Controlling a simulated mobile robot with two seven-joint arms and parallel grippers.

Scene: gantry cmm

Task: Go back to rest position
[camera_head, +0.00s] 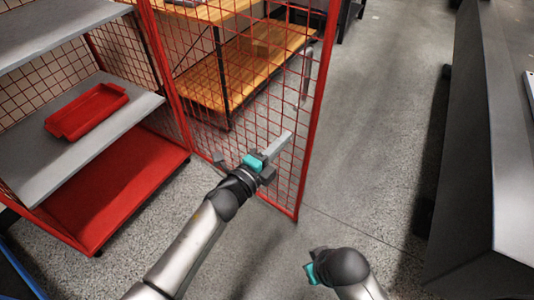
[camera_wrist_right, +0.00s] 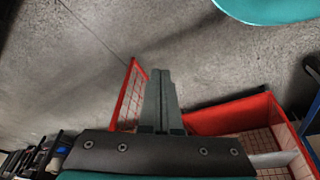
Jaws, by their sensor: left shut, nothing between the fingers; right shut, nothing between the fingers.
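My left gripper (camera_head: 277,148) is shut and empty, in front of the lower part of a red mesh door (camera_head: 318,100) in the head view. Its fingers overlap the mesh in the picture; I cannot tell whether they touch it. My right arm comes in at the bottom of the head view, with its wrist and gripper (camera_head: 312,262) low over the floor; its fingers are mostly hidden there. In the right wrist view the right gripper (camera_wrist_right: 160,100) shows shut, with nothing between its fingers.
A red-framed cage with grey shelves (camera_head: 50,185) stands at the left; a red tray (camera_head: 87,111) lies on one shelf. A wooden-shelved rack (camera_head: 225,75) is behind the mesh. A dark grey bench-like block (camera_head: 470,150) stands at the right. Concrete floor (camera_head: 375,130) is clear between.

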